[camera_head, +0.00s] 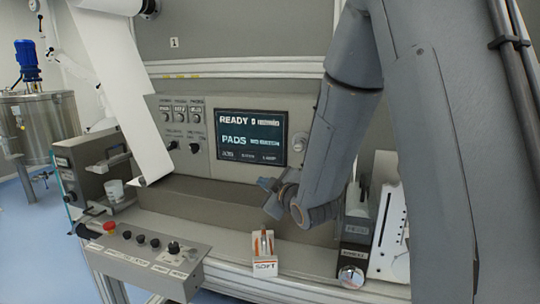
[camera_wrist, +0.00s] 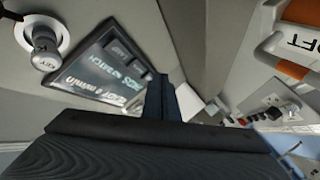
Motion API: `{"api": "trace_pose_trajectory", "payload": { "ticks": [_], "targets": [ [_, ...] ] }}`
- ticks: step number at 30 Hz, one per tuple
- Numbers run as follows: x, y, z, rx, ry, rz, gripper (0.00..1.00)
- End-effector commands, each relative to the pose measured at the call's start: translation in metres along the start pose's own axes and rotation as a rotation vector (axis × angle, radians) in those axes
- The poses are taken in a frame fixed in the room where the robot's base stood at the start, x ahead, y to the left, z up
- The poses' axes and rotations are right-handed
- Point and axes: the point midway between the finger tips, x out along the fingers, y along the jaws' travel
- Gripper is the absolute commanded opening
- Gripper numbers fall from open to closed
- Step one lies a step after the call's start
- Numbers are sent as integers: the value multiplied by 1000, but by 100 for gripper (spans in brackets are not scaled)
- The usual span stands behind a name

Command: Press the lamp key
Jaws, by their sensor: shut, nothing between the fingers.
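The dark screen (camera_head: 251,137) on the grey panel shows "READY" and "PADS", with a bottom row of small words. Its last word may be "LAMP", but it is too small to read surely. The screen also shows tilted in the wrist view (camera_wrist: 110,62). A metal knob in a white ring, labelled "KEY" (camera_wrist: 45,50), sits at the upper left of the wrist view. I cannot tell which control is the lamp key. My gripper (camera_head: 268,196) is shut and empty, below the screen's right part and apart from it. Its dark fingers also show in the wrist view (camera_wrist: 160,98).
A small white and orange box marked "SOFT" (camera_head: 264,266) stands on the ledge below my gripper. A sloped control box (camera_head: 146,258) with knobs and a red button is at front left. A white web (camera_head: 115,85) hangs left of the panel.

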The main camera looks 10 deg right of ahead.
Motion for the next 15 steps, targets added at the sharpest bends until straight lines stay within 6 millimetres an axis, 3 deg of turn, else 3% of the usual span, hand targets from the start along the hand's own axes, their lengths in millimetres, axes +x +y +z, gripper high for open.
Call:
{"api": "trace_pose_trajectory", "payload": {
  "ticks": [6,15],
  "targets": [
    [3,14,-24,-71,110,59,0],
    [4,15,-28,-81,125,68,0]
  ]
}}
